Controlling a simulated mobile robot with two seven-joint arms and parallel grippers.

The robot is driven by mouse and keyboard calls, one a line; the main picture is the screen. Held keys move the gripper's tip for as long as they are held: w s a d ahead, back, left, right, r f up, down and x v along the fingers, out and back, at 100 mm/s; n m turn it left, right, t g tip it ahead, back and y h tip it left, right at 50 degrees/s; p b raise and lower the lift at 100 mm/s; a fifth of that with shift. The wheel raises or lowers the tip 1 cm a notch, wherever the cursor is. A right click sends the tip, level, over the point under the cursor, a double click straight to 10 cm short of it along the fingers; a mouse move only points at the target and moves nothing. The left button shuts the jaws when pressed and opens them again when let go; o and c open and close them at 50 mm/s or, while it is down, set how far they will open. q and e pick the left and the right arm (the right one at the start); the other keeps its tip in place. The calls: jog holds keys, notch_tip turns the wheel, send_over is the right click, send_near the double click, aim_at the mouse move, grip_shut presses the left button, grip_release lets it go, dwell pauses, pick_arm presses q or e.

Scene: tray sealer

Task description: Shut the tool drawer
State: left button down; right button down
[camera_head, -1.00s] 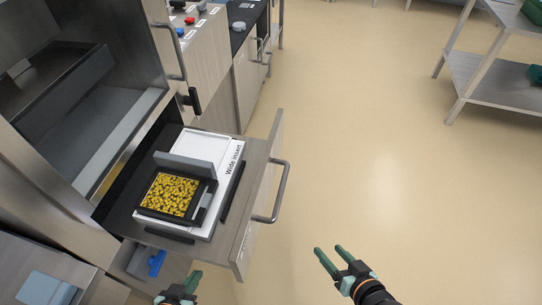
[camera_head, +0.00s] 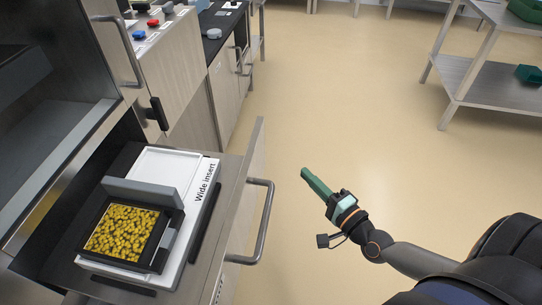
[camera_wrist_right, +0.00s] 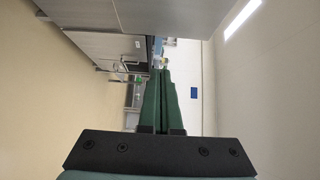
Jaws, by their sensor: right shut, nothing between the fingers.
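The tool drawer (camera_head: 228,240) is pulled out of the machine at the left of the head view. Its front panel carries a grey bar handle (camera_head: 266,222). Inside lies a white board marked "Wide insert" (camera_head: 200,190), with a black tray of yellow pieces (camera_head: 120,232) on it. My right gripper (camera_head: 306,174) is shut and empty, to the right of the handle and apart from it, over the floor. Its green fingers (camera_wrist_right: 161,105) lie together in the right wrist view. My left gripper is out of view.
The sealer's open chamber (camera_head: 60,130) is above and left of the drawer. Cabinets with a dark top (camera_head: 215,45) stand behind. A metal shelf table (camera_head: 490,80) stands at the back right. The floor (camera_head: 345,90) between is clear.

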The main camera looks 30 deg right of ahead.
pick_arm(q)
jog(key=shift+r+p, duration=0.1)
jog(key=shift+p, duration=0.35)
pick_arm(e)
jog(key=w+a, duration=0.4)
jog(key=w, duration=0.6)
jog(key=shift+a, duration=0.15)
jog(key=shift+w, duration=0.15)
